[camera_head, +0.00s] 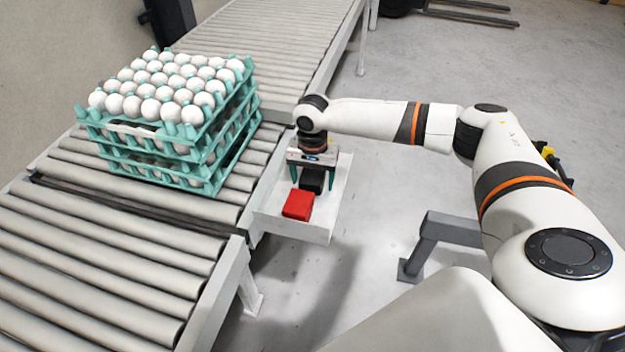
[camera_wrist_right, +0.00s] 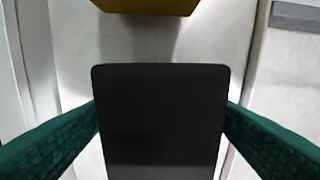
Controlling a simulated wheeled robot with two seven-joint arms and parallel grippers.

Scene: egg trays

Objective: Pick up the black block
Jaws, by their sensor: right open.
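The black block (camera_head: 312,181) lies in a white tray on the side of the conveyor. My right gripper (camera_head: 307,184) points down over it, with its green fingers on either side of the block. In the right wrist view the black block (camera_wrist_right: 160,125) fills the space between the two fingers of the right gripper (camera_wrist_right: 162,118). The gripper is open; whether the fingers touch the block's sides cannot be told. My left gripper is not in view.
A red block (camera_head: 298,204) lies in front of the black block in the white tray (camera_head: 318,233). A yellow block (camera_wrist_right: 148,5) shows at the top of the wrist view. Stacked teal egg trays (camera_head: 205,178) with white eggs stand on the roller conveyor (camera_head: 110,255), left of the gripper.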

